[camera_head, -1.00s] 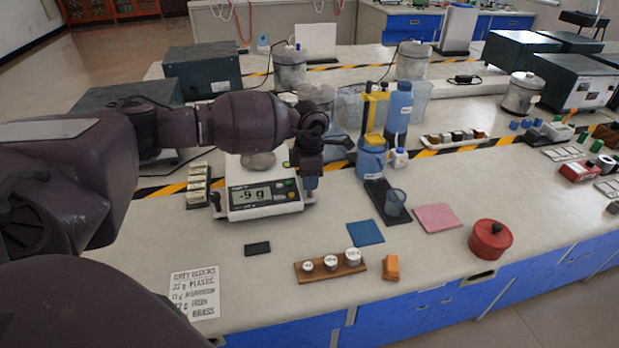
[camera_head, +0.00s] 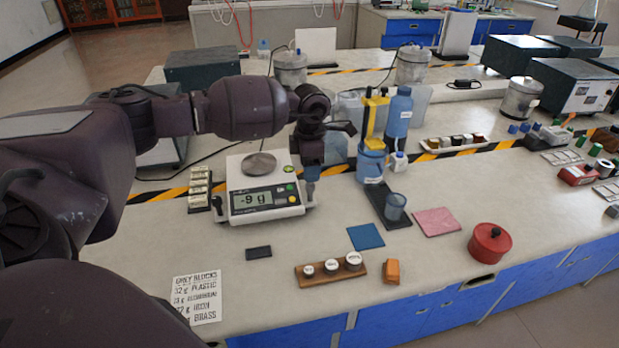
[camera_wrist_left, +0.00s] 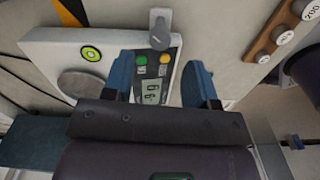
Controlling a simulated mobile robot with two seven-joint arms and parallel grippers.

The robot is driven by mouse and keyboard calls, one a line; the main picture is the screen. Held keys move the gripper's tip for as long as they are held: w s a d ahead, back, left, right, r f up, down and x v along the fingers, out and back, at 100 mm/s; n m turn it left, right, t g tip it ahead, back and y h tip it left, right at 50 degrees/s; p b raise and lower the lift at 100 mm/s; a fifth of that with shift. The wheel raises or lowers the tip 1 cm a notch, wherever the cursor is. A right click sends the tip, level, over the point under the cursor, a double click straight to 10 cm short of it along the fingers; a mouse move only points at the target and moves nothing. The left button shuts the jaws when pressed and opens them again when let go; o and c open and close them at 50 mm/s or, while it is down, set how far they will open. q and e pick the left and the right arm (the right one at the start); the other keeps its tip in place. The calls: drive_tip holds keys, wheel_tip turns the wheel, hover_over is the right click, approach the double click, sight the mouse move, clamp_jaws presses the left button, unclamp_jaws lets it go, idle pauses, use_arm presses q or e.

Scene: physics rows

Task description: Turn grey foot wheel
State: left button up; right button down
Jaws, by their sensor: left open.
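A white balance (camera_head: 232,213) stands on the bench with a round metal pan (camera_head: 259,164), and its display reads -9 g. In the left wrist view the balance (camera_wrist_left: 60,38) shows its green level bubble (camera_wrist_left: 91,53) and coloured buttons. The grey foot wheel (camera_wrist_left: 159,32) sticks out past the edge by the buttons, at the balance's right side. My left gripper (camera_head: 312,181) points down over that side. In the left wrist view its blue fingers (camera_wrist_left: 160,80) are open and apart, with the wheel beyond the gap; contact does not show. My right gripper is not seen.
Small weights (camera_head: 199,187) in a rack stand left of the balance. A blue bottle (camera_head: 398,112) and a dark tray with a beaker (camera_head: 395,206) stand to the right. A wooden weight block (camera_head: 331,272) lies in front.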

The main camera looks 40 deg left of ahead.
sight(310, 185)
use_arm(q)
wheel_tip(310, 185, up, 6)
drive_tip(key=shift+f, duration=0.1)
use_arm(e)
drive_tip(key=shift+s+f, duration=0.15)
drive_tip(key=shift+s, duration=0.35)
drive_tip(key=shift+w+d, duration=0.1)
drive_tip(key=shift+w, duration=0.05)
